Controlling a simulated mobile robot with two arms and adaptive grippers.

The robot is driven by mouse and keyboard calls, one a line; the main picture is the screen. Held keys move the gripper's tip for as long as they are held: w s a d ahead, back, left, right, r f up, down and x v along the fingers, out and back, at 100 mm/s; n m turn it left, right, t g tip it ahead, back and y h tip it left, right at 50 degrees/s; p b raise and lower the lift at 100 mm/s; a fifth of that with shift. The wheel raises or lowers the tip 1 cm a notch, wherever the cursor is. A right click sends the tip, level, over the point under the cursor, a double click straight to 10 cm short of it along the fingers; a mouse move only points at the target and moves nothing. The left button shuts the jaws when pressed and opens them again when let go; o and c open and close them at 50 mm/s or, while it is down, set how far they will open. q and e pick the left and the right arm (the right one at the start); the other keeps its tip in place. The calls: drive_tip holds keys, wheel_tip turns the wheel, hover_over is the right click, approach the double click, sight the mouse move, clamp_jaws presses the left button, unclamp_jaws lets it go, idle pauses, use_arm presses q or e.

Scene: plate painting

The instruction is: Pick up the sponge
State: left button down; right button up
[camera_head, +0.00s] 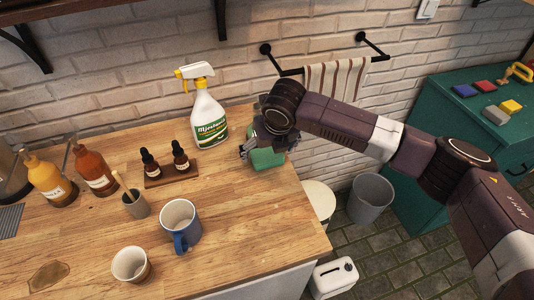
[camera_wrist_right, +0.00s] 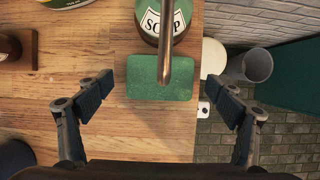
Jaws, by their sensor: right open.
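The sponge (camera_wrist_right: 150,90) is a green block on the wooden counter, near its right edge. It also shows in the head view (camera_head: 266,159), partly covered by my right gripper (camera_head: 264,146). In the wrist view my right gripper (camera_wrist_right: 167,88) is open, with one finger to the left of the sponge and one to the right, apart from it. A soap bottle (camera_wrist_right: 158,20) stands just beyond the sponge, and its metal spout crosses over the sponge's middle in this view. My left gripper is not in view.
A spray bottle (camera_head: 207,116) stands at the back, left of my right gripper. A blue mug (camera_head: 183,237), a paper cup (camera_head: 128,269) and a small dropper tray (camera_head: 172,176) are further left. The counter's right edge is close. A grey bin (camera_head: 370,200) is on the floor.

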drive_tip(key=shift+w+f, duration=0.2)
drive_tip(key=shift+f, duration=0.25)
drive_tip(key=shift+s+r, duration=0.1)
drive_tip(key=shift+c, duration=0.3)
drive_tip(key=c, duration=0.7)
drive_tip(key=shift+c, duration=0.4)
drive_tip(key=shift+r+b, duration=0.3)
drive_tip(key=shift+r, duration=0.25)
wheel_tip(320, 180, up, 2)
drive_tip(key=shift+r+b, duration=0.2)
drive_tip(key=shift+b, duration=0.35)
drive_tip(key=s+d+b, duration=0.1)
drive_tip(key=s, duration=0.4)
drive_tip(key=s+d+b, duration=0.1)
drive_tip(key=s+d, duration=0.1)
drive_tip(key=s, duration=0.4)
drive_tip(key=s+d+b, duration=0.1)
drive_tip(key=s+d, duration=0.1)
drive_tip(key=s, duration=0.4)
drive_tip(key=shift+d, duration=0.25)
